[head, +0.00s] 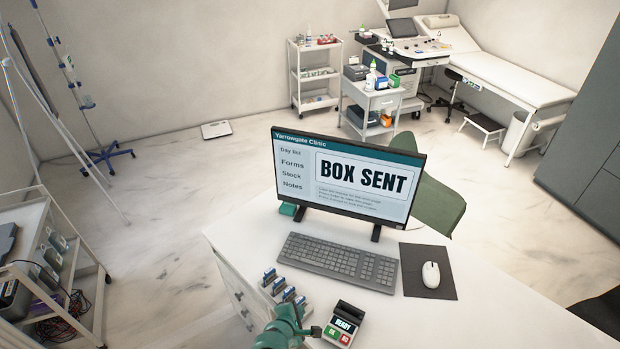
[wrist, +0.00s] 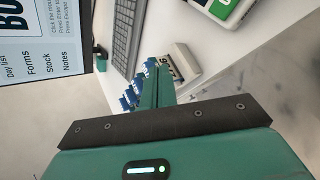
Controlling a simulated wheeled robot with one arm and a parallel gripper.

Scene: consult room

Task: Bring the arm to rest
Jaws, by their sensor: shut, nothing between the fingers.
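My gripper (head: 290,318) shows in teal at the bottom of the head view, at the near edge of the white desk (head: 470,310). It stands beside a row of small blue-topped items (head: 284,286) and left of a small READY terminal (head: 343,323) with green and red keys. In the wrist view my gripper's teal fingers (wrist: 162,80) are together with nothing held. They point toward the blue-topped items (wrist: 138,88), partly covering them. I cannot tell whether the fingers touch anything. Most of my arm is out of view.
A monitor (head: 348,180) reads BOX SENT. A keyboard (head: 338,261) and a mouse (head: 431,274) on a dark mat (head: 411,285) lie in front of it. A green chair (head: 435,195) stands behind the desk. Open floor (head: 170,230) lies between.

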